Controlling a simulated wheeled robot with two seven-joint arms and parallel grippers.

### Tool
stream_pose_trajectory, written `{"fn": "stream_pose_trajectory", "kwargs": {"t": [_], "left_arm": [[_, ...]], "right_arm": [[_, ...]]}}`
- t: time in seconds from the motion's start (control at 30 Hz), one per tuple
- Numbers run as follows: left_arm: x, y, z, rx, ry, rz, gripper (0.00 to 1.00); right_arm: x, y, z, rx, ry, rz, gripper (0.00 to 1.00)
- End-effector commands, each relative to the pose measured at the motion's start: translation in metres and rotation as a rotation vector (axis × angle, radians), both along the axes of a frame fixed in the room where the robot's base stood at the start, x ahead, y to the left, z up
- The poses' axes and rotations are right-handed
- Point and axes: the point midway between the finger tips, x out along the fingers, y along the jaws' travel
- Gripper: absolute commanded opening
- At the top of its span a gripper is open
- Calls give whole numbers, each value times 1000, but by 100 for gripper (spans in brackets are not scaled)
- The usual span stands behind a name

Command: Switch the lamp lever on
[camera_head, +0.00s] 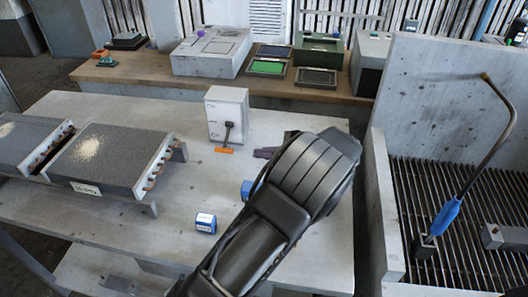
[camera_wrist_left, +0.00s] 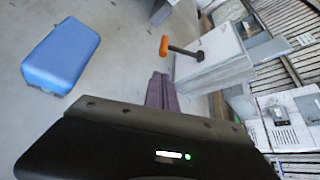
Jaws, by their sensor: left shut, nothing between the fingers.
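The lamp lever is a dark rod with an orange handle (camera_head: 224,150) on the front of a white switch box (camera_head: 241,108) on the table. In the head view the rod slants downward from the box front. In the left wrist view the orange handle (camera_wrist_left: 164,45) and the white box (camera_wrist_left: 222,48) show beyond my fingertips. My left gripper (camera_head: 264,153) is shut and empty, its purple-grey fingers to the right of the handle and apart from it. The fingers also show in the left wrist view (camera_wrist_left: 159,88). My arm hides much of the gripper. My right gripper is not in view.
A blue-and-white small box (camera_head: 205,223) stands on the table (camera_head: 140,104). Another blue object (camera_head: 246,190) is partly behind my arm. Finned panels (camera_head: 108,158) lie at the left. A bin (camera_head: 410,90) with a slatted floor and a blue-handled rod (camera_head: 446,216) stands at the right.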

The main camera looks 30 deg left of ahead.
Motion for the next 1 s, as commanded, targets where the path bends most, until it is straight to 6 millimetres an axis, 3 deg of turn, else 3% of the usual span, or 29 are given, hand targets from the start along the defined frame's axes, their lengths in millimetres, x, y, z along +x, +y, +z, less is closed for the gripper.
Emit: {"fn": "stream_pose_trajectory", "kwargs": {"t": [0.2,0.43,1.0], "left_arm": [[-2,36,-14,2,4,3,0],[-2,62,-28,2,3,1,0],[-1,70,-30,-3,7,0,0]], "right_arm": [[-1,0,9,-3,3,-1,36],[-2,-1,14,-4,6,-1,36],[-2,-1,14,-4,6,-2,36]]}}
